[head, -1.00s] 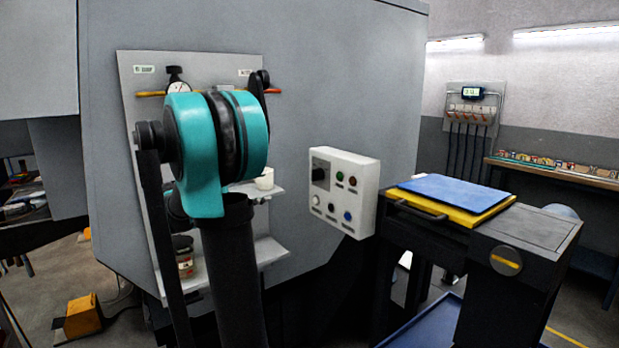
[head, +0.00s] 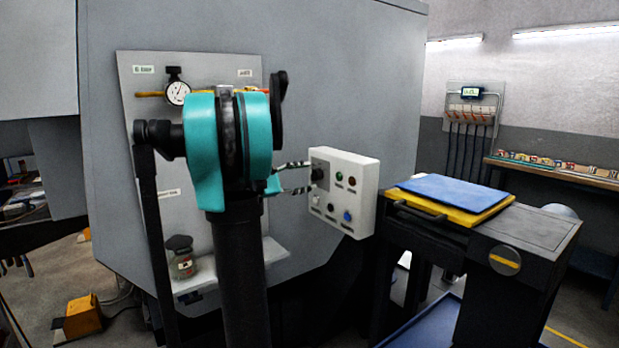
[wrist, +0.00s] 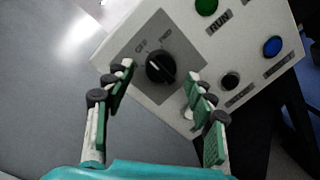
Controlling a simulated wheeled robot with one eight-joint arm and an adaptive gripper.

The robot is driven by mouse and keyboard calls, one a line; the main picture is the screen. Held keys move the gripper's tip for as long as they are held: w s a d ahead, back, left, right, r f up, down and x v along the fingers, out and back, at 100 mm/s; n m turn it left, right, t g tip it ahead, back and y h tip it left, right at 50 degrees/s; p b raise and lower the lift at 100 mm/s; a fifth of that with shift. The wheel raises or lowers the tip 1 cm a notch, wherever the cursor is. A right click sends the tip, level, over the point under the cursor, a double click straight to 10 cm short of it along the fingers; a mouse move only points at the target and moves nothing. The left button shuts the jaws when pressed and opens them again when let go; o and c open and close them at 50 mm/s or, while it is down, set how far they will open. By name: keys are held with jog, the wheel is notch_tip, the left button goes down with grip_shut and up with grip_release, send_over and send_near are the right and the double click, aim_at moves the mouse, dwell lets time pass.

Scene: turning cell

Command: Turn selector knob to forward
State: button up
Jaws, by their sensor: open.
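The selector knob (wrist: 160,68) is a round black knob on a dark grey plate, with OFF and FWD labels above it in the wrist view. A white mark shows on the knob; I cannot tell surely which label it points to. The knob sits at the upper left of the white control box (head: 355,172). My gripper (wrist: 158,86) is open, with a green-padded finger to either side and just short of the knob. No contact shows. In the head view my gripper (head: 308,177) reaches from behind my teal arm to the box's left side.
The box also carries a green RUN button (wrist: 206,6), a blue button (wrist: 272,46) and a black button (wrist: 230,80). A bench with a blue pad (head: 455,193) stands right of it. A shelf with a jar (head: 181,258) is at left.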

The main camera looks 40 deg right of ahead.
jog(key=shift+x, duration=0.9)
jog(key=c, duration=1.2)
